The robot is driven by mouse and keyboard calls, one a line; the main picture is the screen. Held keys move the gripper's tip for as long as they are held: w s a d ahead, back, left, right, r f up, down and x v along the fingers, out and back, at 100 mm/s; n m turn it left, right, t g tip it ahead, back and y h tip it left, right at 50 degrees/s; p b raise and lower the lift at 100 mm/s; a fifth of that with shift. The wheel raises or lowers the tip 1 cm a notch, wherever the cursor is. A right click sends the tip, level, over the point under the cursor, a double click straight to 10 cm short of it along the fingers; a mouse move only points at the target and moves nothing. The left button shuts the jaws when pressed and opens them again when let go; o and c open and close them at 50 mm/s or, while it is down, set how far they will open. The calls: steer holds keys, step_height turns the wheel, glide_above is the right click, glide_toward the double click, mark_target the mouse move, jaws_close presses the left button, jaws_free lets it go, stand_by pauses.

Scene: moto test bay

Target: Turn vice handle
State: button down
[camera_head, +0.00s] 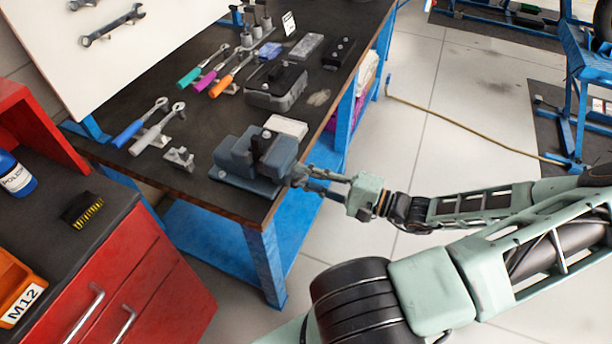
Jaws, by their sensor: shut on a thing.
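A grey-blue bench vice (244,160) stands at the near right corner of the black-topped workbench (205,193). A dark upright piece stands at its jaws. My gripper (304,176) reaches in from the right at the vice's right end, just past the bench edge. Its fingers are shut on the vice handle (297,174), which is small here and mostly hidden by the fingers.
Ratchets with blue (128,133), teal, magenta and orange grips lie on the bench. A grey case (275,92) sits behind the vice. A red cabinet (120,270) with a brush (82,209) stands at left. The floor right of the bench has a yellow hose (450,122).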

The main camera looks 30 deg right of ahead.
steer(key=shift+a+r, duration=0.1)
steer(key=shift+r, duration=0.1)
steer(key=c, duration=1.7)
jaws_free()
steer(key=shift+w+f, duration=0.1)
steer(key=shift+f, duration=0.05)
steer(key=shift+c, duration=0.2)
steer(key=shift+s+d, duration=0.3)
steer(key=v, duration=1.1)
steer(key=shift+o, duration=0.6)
steer(key=shift+s, duration=0.1)
